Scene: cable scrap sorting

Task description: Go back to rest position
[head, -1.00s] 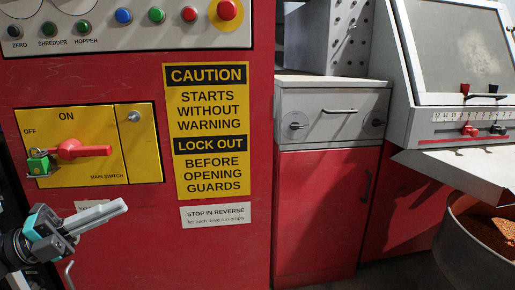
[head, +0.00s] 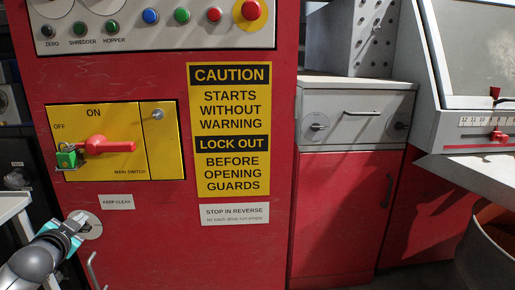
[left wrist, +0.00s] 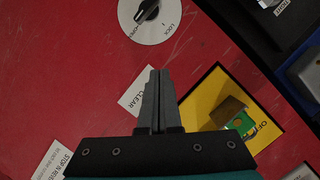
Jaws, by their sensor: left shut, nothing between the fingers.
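My left gripper (head: 80,219) is at the lower left in the head view, in front of the red cabinet and below the main switch. Its fingers are shut and empty; they also show closed together in the left wrist view (left wrist: 156,72). The yellow main switch plate (head: 160,140) carries a red handle (head: 112,147) lying level, pointing right. A green padlock (head: 66,158) hangs at the handle's left end; it shows at the lower right in the left wrist view (left wrist: 243,124). My right gripper is out of view.
A round lock dial (left wrist: 149,18) sits on the red cabinet (head: 240,255) close to the left fingers. A white table edge (head: 12,205) stands at the far left. A grey drawer unit (head: 355,115) and a bin (head: 488,255) stand to the right.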

